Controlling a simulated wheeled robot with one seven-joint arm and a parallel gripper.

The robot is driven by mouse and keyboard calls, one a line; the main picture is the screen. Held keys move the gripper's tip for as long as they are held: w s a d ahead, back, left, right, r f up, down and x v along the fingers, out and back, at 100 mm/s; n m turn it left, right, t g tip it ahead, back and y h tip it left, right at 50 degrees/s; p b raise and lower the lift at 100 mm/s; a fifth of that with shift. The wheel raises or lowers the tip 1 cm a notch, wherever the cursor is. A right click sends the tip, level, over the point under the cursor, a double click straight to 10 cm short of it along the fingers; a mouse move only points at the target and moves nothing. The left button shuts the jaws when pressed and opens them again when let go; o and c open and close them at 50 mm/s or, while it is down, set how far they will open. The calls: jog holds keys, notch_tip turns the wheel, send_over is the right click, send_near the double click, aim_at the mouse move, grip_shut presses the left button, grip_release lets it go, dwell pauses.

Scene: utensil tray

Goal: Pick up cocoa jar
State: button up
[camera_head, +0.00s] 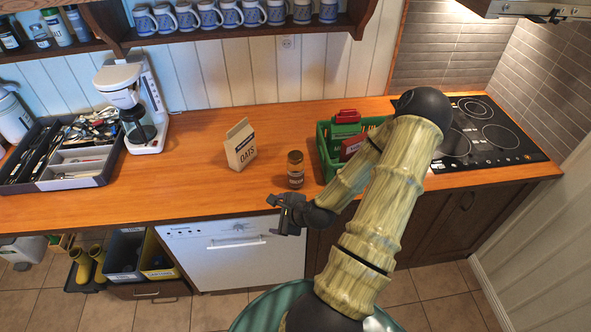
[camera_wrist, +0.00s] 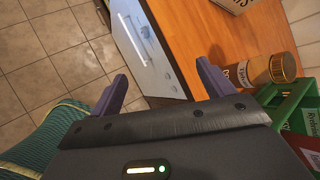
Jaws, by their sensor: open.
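The cocoa jar (camera_head: 295,170) is a small brown jar with a dark lid. It stands upright on the wooden counter, between the oats carton and the green crate. In the wrist view a jar with a gold lid and a pale label (camera_wrist: 246,73) shows at the right, beyond my right finger. My gripper (camera_head: 280,213) is in front of the counter's front edge, nearer to me than the jar and a little to its left. Its two fingers (camera_wrist: 160,88) are spread apart with nothing between them. The gripper and the jar are apart.
The oats carton (camera_head: 240,146) stands left of the jar. The green crate (camera_head: 323,155) with packages is close on the right, partly behind my arm. A coffee maker (camera_head: 131,103) and a utensil tray (camera_head: 75,184) are further left. The dishwasher (camera_head: 238,252) is below the counter.

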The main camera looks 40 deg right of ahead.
jog(key=s+d+r+m+t+h+p, duration=0.1)
jog(key=d+r+m+t+h, duration=0.2)
jog(key=d+m, duration=0.8)
jog(key=r+m+h, duration=0.1)
jog(key=m+h, duration=0.1)
jog(key=m, duration=0.1)
jog(key=shift+s+r+t+h, duration=0.25)
jog(key=shift+s+t+h, duration=0.05)
jog(key=shift+t+h, duration=0.1)
jog(key=shift+f, duration=0.1)
jog(key=b, duration=1.1)
send_near(297, 170)
jog(key=p+x, duration=0.2)
jog(key=x, duration=0.5)
jog(key=shift+w+a, duration=0.15)
jog(key=shift+w, duration=0.1)
jog(key=shift+d, duration=0.25)
